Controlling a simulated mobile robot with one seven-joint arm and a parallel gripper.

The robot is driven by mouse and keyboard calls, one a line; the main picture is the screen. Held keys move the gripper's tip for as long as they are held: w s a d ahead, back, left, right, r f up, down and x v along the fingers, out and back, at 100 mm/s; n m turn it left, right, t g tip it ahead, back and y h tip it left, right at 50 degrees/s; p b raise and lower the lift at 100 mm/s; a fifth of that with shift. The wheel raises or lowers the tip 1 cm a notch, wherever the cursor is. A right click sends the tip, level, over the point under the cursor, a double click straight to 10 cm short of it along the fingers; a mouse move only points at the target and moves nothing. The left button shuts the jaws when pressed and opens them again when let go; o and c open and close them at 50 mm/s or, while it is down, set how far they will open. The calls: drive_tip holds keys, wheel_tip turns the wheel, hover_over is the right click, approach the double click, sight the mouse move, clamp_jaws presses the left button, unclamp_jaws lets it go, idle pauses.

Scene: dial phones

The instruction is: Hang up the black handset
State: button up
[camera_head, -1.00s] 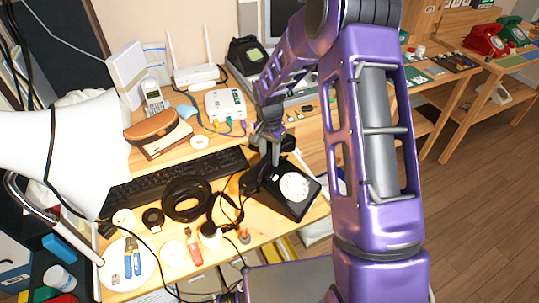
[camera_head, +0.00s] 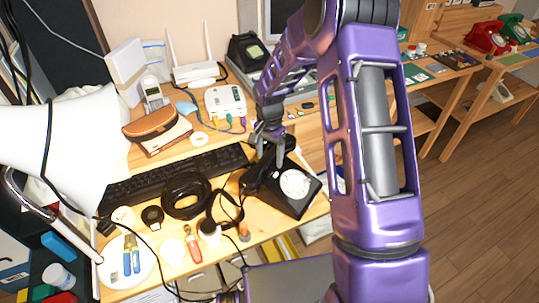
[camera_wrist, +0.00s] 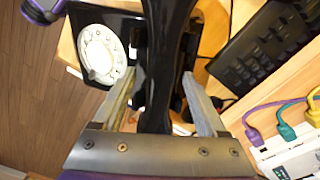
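The black phone (camera_head: 298,207) with a white round dial (camera_head: 295,184) stands on the desk; its dial also shows in the wrist view (camera_wrist: 103,53). The black handset (camera_head: 262,176) lies along the phone's upper left side, behind the dial. I cannot tell whether it is fully seated. My gripper (camera_head: 268,155) is above the handset, fingers pointing down. In the wrist view the handset (camera_wrist: 168,45) runs between my two spread fingers, with a narrow gap beside at least the left finger. The gripper hides the handset's middle in the head view.
A keyboard (camera_head: 170,178) and a coil of black cable (camera_head: 186,195) lie left of the phone. A white lamp (camera_head: 60,150) stands at the left. Red and green phones sit on a far table.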

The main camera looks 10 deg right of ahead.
wheel_tip(320, 180, up, 18)
drive_tip(key=p, duration=0.2)
drive_tip(key=shift+f, duration=0.25)
idle(0.4)
